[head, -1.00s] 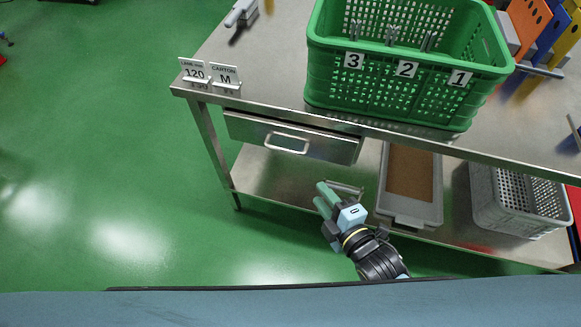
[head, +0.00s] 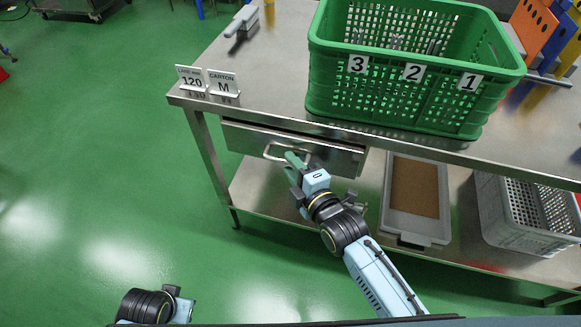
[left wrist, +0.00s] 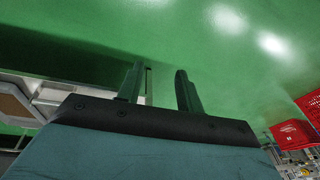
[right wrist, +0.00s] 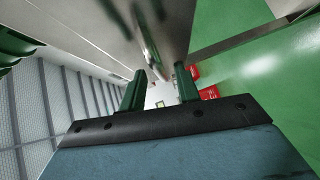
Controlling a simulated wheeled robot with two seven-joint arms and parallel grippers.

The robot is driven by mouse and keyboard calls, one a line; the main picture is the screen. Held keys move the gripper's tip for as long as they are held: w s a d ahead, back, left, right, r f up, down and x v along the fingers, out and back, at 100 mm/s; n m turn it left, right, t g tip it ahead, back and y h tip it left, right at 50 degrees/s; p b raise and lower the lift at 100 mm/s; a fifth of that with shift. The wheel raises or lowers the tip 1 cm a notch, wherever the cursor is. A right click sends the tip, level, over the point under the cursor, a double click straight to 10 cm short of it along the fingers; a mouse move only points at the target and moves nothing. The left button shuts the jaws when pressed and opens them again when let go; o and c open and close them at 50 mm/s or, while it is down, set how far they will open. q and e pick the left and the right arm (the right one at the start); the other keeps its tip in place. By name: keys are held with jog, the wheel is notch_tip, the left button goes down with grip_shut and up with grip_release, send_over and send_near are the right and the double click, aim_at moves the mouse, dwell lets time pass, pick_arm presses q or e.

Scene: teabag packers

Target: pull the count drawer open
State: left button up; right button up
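The count drawer (head: 330,155) is a steel drawer under the left part of the bench top and looks shut. Its pale bar handle (head: 270,155) is partly hidden by my right gripper (head: 294,160), whose green fingers are at the handle's right side. In the right wrist view my right gripper (right wrist: 160,78) has its fingers apart. The handle (right wrist: 152,50) shows just ahead of them, and I cannot tell whether they touch it. My left gripper (left wrist: 160,80) is open and empty over the green floor, far from the drawer.
A green crate (head: 330,95) marked 3, 2, 1 stands on the bench. Label stands (head: 222,82) sit at its left corner. A grey tray (head: 395,224) and a grey basket (head: 500,228) are on the lower shelf. The floor (head: 110,180) left of the bench is clear.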

jog(key=shift+w+a, duration=0.3)
jog(key=shift+w, duration=0.2)
grip_shut()
